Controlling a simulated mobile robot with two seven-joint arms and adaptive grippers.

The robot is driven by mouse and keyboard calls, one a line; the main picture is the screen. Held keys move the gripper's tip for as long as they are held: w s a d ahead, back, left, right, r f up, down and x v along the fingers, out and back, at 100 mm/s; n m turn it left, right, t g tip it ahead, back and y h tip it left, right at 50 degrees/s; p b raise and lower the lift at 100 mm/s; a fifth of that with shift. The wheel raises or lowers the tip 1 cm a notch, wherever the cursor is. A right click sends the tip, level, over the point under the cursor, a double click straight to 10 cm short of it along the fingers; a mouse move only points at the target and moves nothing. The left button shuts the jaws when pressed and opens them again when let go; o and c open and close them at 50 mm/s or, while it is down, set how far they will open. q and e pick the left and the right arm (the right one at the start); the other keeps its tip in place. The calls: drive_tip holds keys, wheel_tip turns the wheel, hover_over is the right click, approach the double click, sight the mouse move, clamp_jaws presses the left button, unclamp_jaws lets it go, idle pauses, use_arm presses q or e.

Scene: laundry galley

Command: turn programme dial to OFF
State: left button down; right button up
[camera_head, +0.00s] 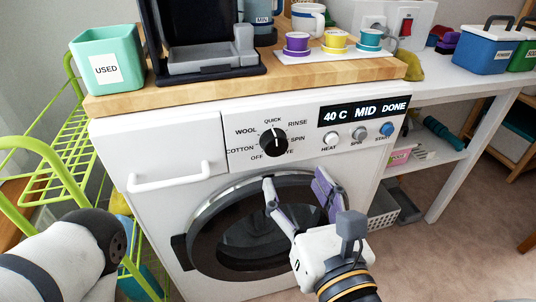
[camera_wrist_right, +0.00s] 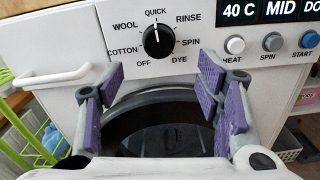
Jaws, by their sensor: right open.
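The black programme dial (camera_head: 273,141) is on the white front panel of the washing machine (camera_head: 158,206). Its white mark points up, towards QUICK. OFF is printed at its lower left. The dial (camera_wrist_right: 158,41) is unobstructed in the right wrist view, just above and beyond the fingers. My right gripper (camera_head: 297,188) is open and empty, with purple pads, in front of the round door and below the dial. In the wrist view its fingers (camera_wrist_right: 160,82) are apart on either side of the dial's line, not touching it. My left gripper is out of view.
The display (camera_head: 363,111) reads 40 C, MID, DONE, above the HEAT, SPIN and START buttons (camera_head: 359,134). A white drawer handle (camera_head: 168,179) sticks out left of the dial. The wooden worktop (camera_head: 130,100) overhangs above. A green rack (camera_head: 65,155) stands at left.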

sight(277, 148)
drive_tip(key=x, duration=0.9)
drive_tip(key=shift+w+a, duration=0.15)
drive_tip(key=shift+w, duration=0.15)
drive_tip(key=c, duration=1.1)
